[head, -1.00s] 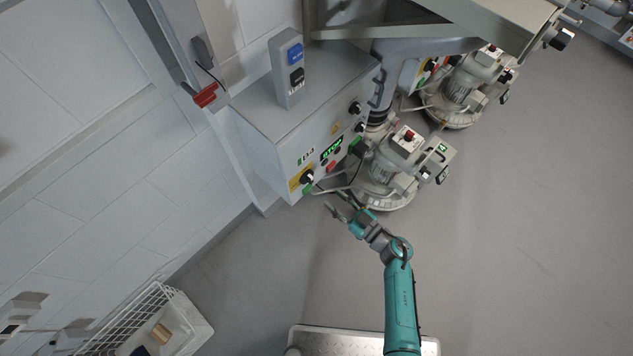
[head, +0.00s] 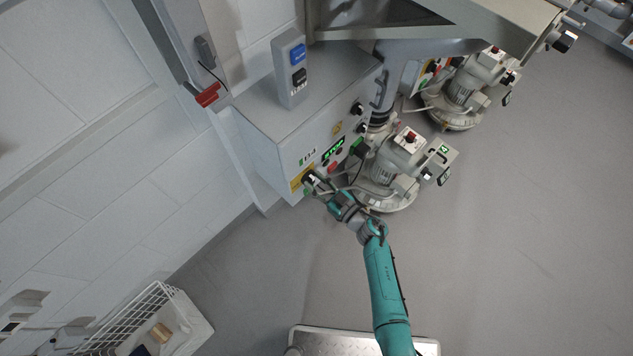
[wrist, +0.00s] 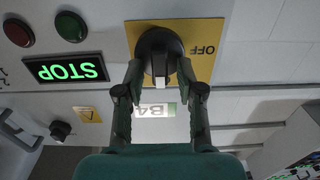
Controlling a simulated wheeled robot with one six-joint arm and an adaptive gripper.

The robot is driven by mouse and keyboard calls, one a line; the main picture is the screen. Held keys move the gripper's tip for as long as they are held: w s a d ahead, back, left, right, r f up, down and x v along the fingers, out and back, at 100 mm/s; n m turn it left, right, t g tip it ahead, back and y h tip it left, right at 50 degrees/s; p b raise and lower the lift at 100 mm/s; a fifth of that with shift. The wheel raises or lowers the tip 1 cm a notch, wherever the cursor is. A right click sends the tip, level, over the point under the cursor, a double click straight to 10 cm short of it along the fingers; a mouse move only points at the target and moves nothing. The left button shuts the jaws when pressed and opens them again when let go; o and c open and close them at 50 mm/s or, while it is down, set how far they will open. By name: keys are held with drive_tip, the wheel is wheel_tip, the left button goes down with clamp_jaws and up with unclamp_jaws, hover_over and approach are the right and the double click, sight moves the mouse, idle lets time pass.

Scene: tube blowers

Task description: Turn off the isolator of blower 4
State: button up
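The isolator of blower 4 is a black rotary knob (wrist: 160,47) on a yellow plate (wrist: 205,75), with OFF printed on the plate's right in the upside-down wrist view. The knob's white mark points down, towards the B4 label (wrist: 152,110), not at OFF. In the head view the yellow plate (head: 296,184) is at the lower left of the control box's front. My gripper (wrist: 161,70) is open, one finger on each side of the knob's lower part. I cannot tell whether the fingers touch it. In the head view my gripper (head: 316,186) reaches the box front.
A green STOP display (wrist: 66,70), a red button (wrist: 18,32) and a green button (wrist: 70,26) are left of the knob. A blower (head: 385,180) stands right of the control box (head: 290,135). Open floor (head: 520,240) lies to the right.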

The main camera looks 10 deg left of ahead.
clamp_jaws()
drive_tip(key=shift+n, duration=0.3)
drive_tip(key=n, duration=0.3)
drive_tip(key=shift+s+a+n, duration=0.1)
drive_tip(key=shift+s+n, duration=0.05)
drive_tip(key=shift+n, duration=0.25)
drive_tip(key=n, duration=0.3)
drive_tip(key=shift+s+a+f+n, duration=0.1)
drive_tip(key=shift+s+f+n, duration=0.05)
drive_tip(key=shift+n, duration=0.15)
drive_tip(key=n, duration=0.5)
drive_tip(key=shift+s+f, duration=0.1)
drive_tip(key=shift+f, duration=0.1)
drive_tip(key=shift+a+f+n, duration=0.1)
drive_tip(key=shift+f+n, duration=0.1)
drive_tip(key=shift+n, duration=2.3)
